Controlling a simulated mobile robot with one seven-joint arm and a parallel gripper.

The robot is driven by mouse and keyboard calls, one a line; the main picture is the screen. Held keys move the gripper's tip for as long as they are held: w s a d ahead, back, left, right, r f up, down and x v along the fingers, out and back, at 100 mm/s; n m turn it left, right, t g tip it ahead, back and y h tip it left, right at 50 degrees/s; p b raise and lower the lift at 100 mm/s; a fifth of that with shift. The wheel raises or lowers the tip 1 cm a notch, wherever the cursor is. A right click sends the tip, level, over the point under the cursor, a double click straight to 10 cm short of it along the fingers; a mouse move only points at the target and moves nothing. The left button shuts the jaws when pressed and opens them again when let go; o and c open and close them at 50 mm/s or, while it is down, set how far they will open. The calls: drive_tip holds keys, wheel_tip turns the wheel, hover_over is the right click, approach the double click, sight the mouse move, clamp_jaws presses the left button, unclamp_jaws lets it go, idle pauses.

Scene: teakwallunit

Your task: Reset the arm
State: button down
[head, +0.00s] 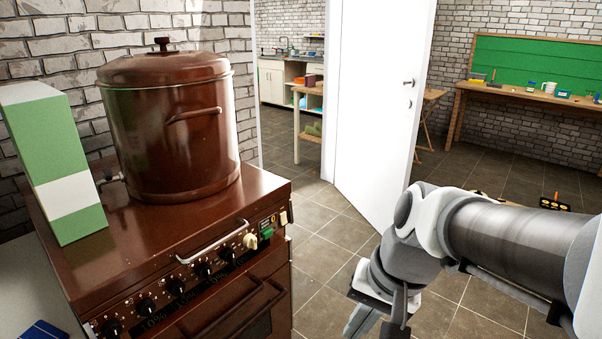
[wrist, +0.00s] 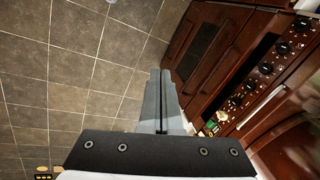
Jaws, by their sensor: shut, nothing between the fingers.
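My gripper (wrist: 160,75) shows in the wrist view with its two grey fingers together and nothing between them. In the head view, my arm comes in from the right edge and bends down. The gripper (head: 376,324) there is at the bottom, partly cut off by the frame edge. It is in the air to the right of the brown stove (head: 190,262), apart from it. In the wrist view the stove (wrist: 215,50) fills the right side, tilted.
A large brown pot (head: 172,135) and a green and white box (head: 55,165) stand on the stove. A white door (head: 375,100) stands open behind the arm. A workbench (head: 530,92) with a green board is at the back right. Tiled floor (head: 325,235) is clear between stove and arm.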

drive_tip(key=s+d+r+n+t+h, duration=0.3)
drive_tip(key=s+d+r+n+t, duration=0.1)
drive_tip(key=d+r, duration=0.2)
wheel_tip(320, 180, up, 16)
drive_tip(key=p, duration=1.6)
drive_tip(key=shift+r+p, duration=0.15)
drive_tip(key=shift+p, duration=0.2)
drive_tip(key=shift+w+a, duration=0.15)
drive_tip(key=shift+a, duration=0.05)
